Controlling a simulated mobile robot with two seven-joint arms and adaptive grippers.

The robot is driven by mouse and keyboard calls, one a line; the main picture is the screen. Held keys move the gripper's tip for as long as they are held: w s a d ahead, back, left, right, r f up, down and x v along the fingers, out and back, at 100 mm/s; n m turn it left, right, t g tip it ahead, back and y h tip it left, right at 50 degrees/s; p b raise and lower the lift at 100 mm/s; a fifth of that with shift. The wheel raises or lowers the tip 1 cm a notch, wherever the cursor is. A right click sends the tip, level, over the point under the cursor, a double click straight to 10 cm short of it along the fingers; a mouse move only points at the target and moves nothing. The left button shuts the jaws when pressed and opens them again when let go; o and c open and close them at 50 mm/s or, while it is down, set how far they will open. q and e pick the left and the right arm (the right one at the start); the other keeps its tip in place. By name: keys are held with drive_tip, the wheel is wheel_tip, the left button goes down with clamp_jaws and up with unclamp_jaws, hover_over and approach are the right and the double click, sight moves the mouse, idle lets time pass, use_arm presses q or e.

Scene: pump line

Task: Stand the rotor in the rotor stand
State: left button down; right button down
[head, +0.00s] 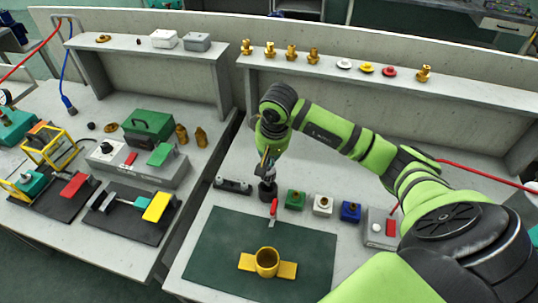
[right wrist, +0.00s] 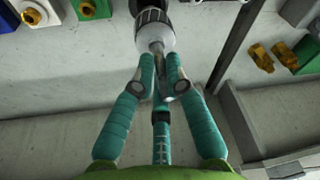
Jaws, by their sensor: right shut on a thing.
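My right gripper (head: 266,172) points down over the bench, just left of the green block. In the right wrist view its teal fingers (right wrist: 160,82) are shut on the narrow grey end of the rotor (right wrist: 156,38). The rotor has a pale body and a dark ribbed band, and extends away from the fingers. A dark round piece, seemingly the rotor stand (head: 267,191), is directly below the gripper in the head view. The rotor lines up with it, but I cannot tell whether it is fully seated. My left gripper is not in view.
Green (head: 295,200), white (head: 323,205) and blue (head: 350,211) blocks stand to the right. A black holder (head: 233,186) is to the left. A red-handled tool (head: 273,208) lies close in front. A yellow pump housing (head: 267,262) stands on the green mat (head: 215,250).

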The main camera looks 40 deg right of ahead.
sight(269, 169)
drive_tip(key=shift+a+b, duration=0.1)
drive_tip(key=shift+b, duration=0.55)
idle(1.2)
drive_tip(key=shift+s+b+x, duration=0.25)
drive_tip(key=shift+b+x, duration=0.9)
drive_tip(key=shift+b, duration=0.15)
drive_tip(key=shift+s+b+x, duration=0.25)
drive_tip(key=shift+b+x, duration=0.9)
drive_tip(key=shift+b, duration=0.1)
idle(1.1)
drive_tip(key=shift+a, duration=0.1)
drive_tip(key=c, duration=1.2)
unclamp_jaws()
drive_tip(key=o, duration=0.3)
drive_tip(key=shift+s+f, duration=0.1)
drive_tip(key=shift+f, duration=0.05)
drive_tip(key=shift+w+p+v, duration=0.25)
drive_tip(key=shift+p+v, duration=0.35)
drive_tip(key=shift+v, duration=0.55)
drive_tip(key=shift+w+p+v, duration=0.25)
drive_tip(key=shift+p+v, duration=0.4)
drive_tip(key=shift+v, duration=0.5)
drive_tip(key=shift+w+p+v, duration=0.3)
drive_tip(key=shift+p+v, duration=0.3)
drive_tip(key=shift+v, duration=0.55)
